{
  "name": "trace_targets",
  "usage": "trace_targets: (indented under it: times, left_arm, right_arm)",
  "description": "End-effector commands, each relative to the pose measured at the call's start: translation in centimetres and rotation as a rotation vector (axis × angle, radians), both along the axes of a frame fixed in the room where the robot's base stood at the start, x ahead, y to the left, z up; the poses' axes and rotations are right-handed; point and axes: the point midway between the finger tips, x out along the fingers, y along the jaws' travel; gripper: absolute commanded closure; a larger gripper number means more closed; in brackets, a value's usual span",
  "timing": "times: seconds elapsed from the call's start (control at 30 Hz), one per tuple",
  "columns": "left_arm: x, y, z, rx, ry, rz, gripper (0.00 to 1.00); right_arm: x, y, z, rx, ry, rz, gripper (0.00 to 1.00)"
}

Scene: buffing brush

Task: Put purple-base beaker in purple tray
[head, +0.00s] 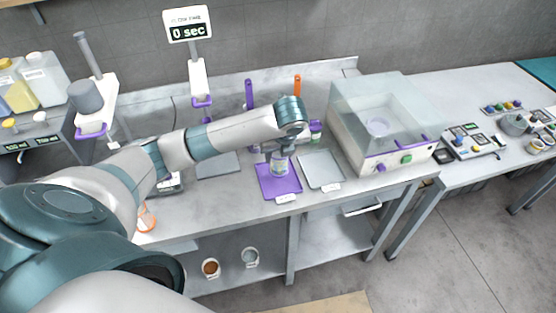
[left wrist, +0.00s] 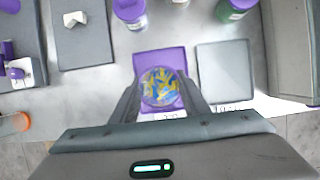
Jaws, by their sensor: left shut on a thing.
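My left gripper (head: 281,151) is shut on a beaker (head: 278,165) above the purple tray (head: 293,188). In the left wrist view the beaker (left wrist: 161,88), with a blue and yellow patterned look, sits between the two fingers, over the near part of the purple tray (left wrist: 160,58). The tray lies flat on the metal bench. The colour of the beaker's base is not clear, and I cannot tell whether it touches the tray. My right gripper is not in view.
A grey tray (head: 321,170) lies just right of the purple one. A clear-lidded machine (head: 380,117) stands farther right. Purple-capped (left wrist: 130,12) and green (left wrist: 236,9) containers stand behind the trays. An orange-rimmed vessel (head: 146,216) is near the bench's front left.

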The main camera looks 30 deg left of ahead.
Motion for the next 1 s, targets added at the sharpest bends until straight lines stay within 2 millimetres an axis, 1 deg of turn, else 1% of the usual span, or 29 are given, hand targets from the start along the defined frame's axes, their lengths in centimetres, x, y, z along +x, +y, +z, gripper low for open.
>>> trace_targets:
  times: [0.13,0.47,0.57,0.7,0.8,0.9,1.0]
  left_arm:
    - [0.4,0.6,-0.4,0.001,-0.001,0.000,0.99]
    - [0.4,0.6,-0.5,-0.001,-0.001,0.000,0.99]
    - [0.3,0.6,-1.2,0.000,0.001,0.000,0.99]
    - [0.3,0.5,-2.8,0.000,0.003,0.001,0.99]
    - [0.4,0.5,-3.9,-0.001,0.001,0.000,0.99]
    - [0.4,0.6,-4.4,0.001,-0.001,0.000,0.99]
    - [0.4,0.6,-4.5,0.000,-0.001,0.000,0.99]
  right_arm:
    - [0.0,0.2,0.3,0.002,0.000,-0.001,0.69]
    - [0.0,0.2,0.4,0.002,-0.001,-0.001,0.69]
    - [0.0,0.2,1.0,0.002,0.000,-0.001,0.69]
    - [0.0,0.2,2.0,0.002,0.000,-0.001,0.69]
    - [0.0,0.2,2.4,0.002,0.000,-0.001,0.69]
    - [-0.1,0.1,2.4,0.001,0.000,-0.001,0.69]
    - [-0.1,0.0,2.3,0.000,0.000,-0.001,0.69]
